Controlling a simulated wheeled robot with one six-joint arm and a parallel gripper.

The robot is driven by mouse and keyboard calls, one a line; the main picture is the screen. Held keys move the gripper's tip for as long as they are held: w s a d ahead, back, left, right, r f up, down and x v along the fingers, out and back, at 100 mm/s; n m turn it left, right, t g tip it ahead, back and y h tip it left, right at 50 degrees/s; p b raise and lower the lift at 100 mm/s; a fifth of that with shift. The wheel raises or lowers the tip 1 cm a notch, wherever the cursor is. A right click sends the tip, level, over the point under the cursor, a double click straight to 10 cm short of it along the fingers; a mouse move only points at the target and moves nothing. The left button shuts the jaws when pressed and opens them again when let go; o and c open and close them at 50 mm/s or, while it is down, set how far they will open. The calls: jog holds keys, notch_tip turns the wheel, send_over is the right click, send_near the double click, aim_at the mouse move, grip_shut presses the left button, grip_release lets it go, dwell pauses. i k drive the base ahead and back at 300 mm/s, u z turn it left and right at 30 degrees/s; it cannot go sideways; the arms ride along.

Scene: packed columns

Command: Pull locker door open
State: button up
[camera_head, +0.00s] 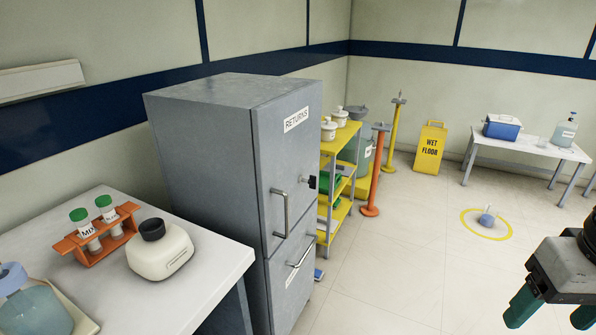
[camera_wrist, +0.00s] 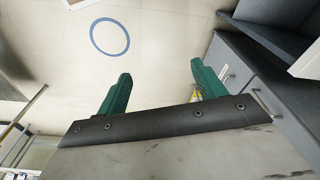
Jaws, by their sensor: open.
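The grey locker (camera_head: 210,130) stands left of centre in the head view, with a RETURNS label high on its front. Its upper door (camera_head: 290,150) looks shut and has a vertical bar handle (camera_head: 280,213). A small dark-ended knob or lock (camera_head: 309,181) sticks out near the door's right edge. Below is a second front panel with a slanting bar handle (camera_head: 300,254). My gripper (camera_head: 553,314) is at the lower right, well apart from the locker.
A white-topped table (camera_head: 215,258) with a tube rack (camera_head: 96,235) and bottles stands left of the locker. A yellow shelf (camera_head: 335,190), posts and a wet-floor sign (camera_head: 429,148) are behind it. A bench (camera_head: 530,145) stands far right. Floor between locker and gripper is clear.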

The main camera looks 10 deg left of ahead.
aim_at(287, 128)
jog(key=k, duration=1.3)
jog(key=u, duration=0.55)
jog(key=i, duration=1.6)
jog(key=z, duration=0.55)
